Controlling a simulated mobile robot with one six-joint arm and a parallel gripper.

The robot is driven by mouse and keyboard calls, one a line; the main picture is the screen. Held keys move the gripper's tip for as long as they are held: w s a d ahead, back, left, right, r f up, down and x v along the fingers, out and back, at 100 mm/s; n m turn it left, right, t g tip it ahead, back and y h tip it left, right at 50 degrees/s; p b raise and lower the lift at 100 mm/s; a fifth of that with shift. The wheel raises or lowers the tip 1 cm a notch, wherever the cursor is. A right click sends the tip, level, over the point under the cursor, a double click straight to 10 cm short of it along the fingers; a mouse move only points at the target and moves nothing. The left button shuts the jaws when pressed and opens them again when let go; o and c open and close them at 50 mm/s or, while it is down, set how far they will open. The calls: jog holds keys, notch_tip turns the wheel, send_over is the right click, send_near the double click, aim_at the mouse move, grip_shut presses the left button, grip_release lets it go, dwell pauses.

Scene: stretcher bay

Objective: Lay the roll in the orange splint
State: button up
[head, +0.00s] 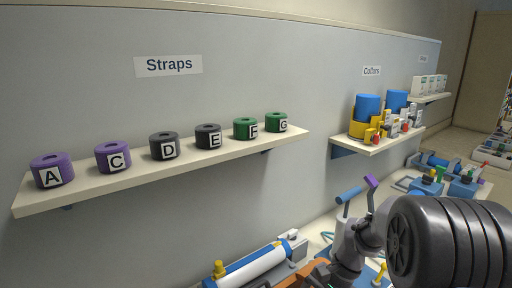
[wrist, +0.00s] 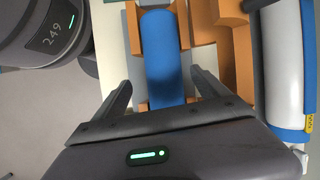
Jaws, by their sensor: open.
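In the wrist view a blue roll (wrist: 160,55) lies lengthwise between the side pieces of the orange splint (wrist: 133,28). Orange shows on both sides of the roll and near its lower end. I cannot tell how deep the roll sits. My gripper (wrist: 162,88) is open, with one finger on each side of the roll's lower part and visible gaps between. In the head view only a bit of orange (head: 312,272) shows at the bottom edge; the roll cannot be made out for sure there.
A white cylinder with blue ends (wrist: 289,60) lies right of the orange splint. A dark rounded unit marked 249 (wrist: 50,38) stands at upper left. A wall shelf holds lettered strap rolls (head: 164,146); another shelf (head: 378,143) holds blue and yellow items.

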jog(key=p+v, duration=0.5)
jog(key=v, duration=1.2)
jog(key=shift+d+r+p, duration=0.15)
jog(key=shift+d+p, duration=0.05)
jog(key=shift+p, duration=0.2)
jog(key=s+a+f+n+t+b, duration=0.1)
jog(key=s+a+t+b, duration=0.1)
jog(key=s, duration=0.5)
jog(key=s+a+f+n+t+h+b, duration=0.1)
jog(key=s+a+n+t+b, duration=0.1)
jog(key=s+a+b, duration=0.3)
jog(key=s+a+f+n+t+h+b, duration=0.1)
jog(key=s+a+f+n+t+b, duration=0.1)
jog(key=s+b, duration=0.3)
jog(key=s+a+t, duration=0.1)
jog(key=s, duration=0.3)
jog(key=shift+a+t, duration=0.3)
jog(key=shift+a, duration=0.05)
jog(key=shift+s, duration=0.15)
jog(key=shift+c, duration=0.2)
